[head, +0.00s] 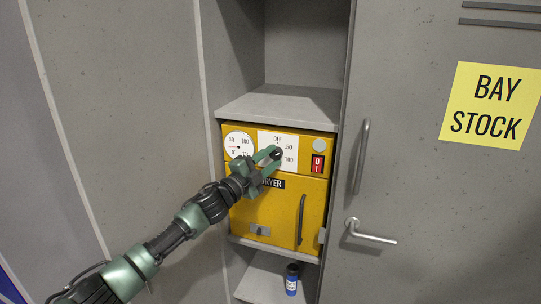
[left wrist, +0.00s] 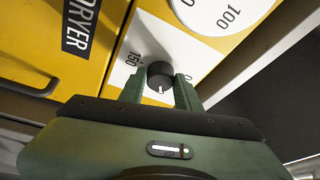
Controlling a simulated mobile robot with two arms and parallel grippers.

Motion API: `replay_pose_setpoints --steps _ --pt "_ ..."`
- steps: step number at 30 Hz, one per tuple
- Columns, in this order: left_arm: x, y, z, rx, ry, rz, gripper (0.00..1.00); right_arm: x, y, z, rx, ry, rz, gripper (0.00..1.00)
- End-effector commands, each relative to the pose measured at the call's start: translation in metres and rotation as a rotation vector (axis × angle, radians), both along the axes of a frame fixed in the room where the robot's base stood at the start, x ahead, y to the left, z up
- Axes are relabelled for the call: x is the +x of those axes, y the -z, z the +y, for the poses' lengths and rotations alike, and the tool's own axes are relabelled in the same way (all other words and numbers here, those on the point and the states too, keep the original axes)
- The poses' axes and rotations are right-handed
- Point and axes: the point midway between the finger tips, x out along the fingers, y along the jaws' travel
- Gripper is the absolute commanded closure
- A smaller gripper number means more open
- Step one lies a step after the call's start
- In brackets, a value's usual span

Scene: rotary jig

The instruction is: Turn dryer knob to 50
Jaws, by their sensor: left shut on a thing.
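The yellow dryer (head: 250,210) sits in a cabinet bay. Its black knob (head: 277,154) is on a white plate marked Off at top, 50 at upper right and 100 at lower right. My left gripper (head: 273,154) reaches it from the lower left and is shut on the knob. In the left wrist view the knob (left wrist: 160,74) stands between the two green fingers (left wrist: 160,92). A white mark on it points toward the picture's bottom; I cannot tell exactly which number it lines up with. The 150 shows beside it there. My right gripper is not in view.
A round gauge (head: 238,144) is left of the knob, and a red switch (head: 317,163) is right of it. The dryer door handle (head: 300,219) is below. A blue bottle (head: 292,279) stands on the lower shelf. A grey door (head: 430,200) flanks the right.

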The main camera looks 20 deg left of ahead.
Motion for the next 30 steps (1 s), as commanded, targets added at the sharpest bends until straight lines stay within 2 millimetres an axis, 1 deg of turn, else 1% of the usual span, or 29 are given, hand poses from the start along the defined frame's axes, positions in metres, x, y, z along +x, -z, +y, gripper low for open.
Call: replay_pose_setpoints --steps 13,14,15,16,26,30 --pt "0.0 0.002 0.0 0.013 0.0 0.001 1.0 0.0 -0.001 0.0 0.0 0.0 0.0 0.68" --pt "0.0 0.002 0.0 0.012 0.0 0.001 0.64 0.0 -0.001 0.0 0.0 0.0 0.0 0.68" --pt "0.0 0.002 0.0 0.012 0.0 0.001 0.53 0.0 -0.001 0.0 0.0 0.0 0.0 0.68" --pt "0.0 0.001 0.0 0.012 0.0 0.001 0.45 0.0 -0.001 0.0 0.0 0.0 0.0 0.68" --pt "-0.001 0.001 0.0 0.011 0.0 -0.001 0.45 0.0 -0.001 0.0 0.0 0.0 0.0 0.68" --pt "-0.013 0.005 0.006 0.012 0.0 -0.001 0.45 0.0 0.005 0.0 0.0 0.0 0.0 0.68"
